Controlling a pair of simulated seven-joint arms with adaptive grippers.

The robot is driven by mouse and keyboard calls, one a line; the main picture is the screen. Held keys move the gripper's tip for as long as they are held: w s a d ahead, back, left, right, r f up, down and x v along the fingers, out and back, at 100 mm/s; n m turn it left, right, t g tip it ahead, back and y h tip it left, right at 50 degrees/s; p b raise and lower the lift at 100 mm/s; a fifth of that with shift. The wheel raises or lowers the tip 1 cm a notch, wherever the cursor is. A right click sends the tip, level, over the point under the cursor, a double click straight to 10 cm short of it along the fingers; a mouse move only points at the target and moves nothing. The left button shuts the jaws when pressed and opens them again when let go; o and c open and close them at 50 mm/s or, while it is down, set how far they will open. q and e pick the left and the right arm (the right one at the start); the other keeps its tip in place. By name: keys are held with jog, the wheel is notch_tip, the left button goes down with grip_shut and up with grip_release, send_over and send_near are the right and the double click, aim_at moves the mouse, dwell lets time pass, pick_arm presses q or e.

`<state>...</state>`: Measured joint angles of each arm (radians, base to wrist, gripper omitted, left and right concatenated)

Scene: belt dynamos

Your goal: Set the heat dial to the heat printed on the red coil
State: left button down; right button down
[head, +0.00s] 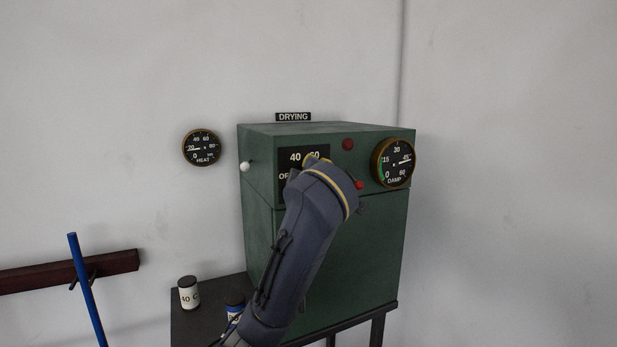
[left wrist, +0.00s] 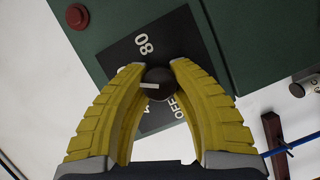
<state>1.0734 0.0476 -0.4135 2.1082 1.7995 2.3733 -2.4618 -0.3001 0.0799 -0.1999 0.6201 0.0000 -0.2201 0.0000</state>
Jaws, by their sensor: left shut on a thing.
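The heat dial is a dark round knob (left wrist: 160,77) with a white pointer line, on a black plate (head: 318,152) on the front of the green drying cabinet. In the left wrist view the yellow fingers of my left gripper (left wrist: 158,68) are closed around the knob. The pointer line points left in that view; a finger hides much of the lettering there, so I cannot tell its mark. 80 and OFF show on the plate. In the head view my own arm hides the knob. I cannot make out a red coil. My right gripper is not in view.
The cabinet (head: 345,250) carries a damp gauge (head: 393,162). A heat gauge (head: 201,147) hangs on the wall. A blue rod (head: 86,285) leans at left.

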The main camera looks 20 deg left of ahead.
pick_arm(q)
jog(key=shift+d+f, duration=0.1)
jog(key=shift+d, duration=0.2)
jog(key=c, duration=1.4)
grip_release()
jog(key=shift+d, duration=0.15)
jog(key=o, duration=0.4)
jog(key=shift+a, duration=0.2)
jog(key=shift+v, duration=3.7)
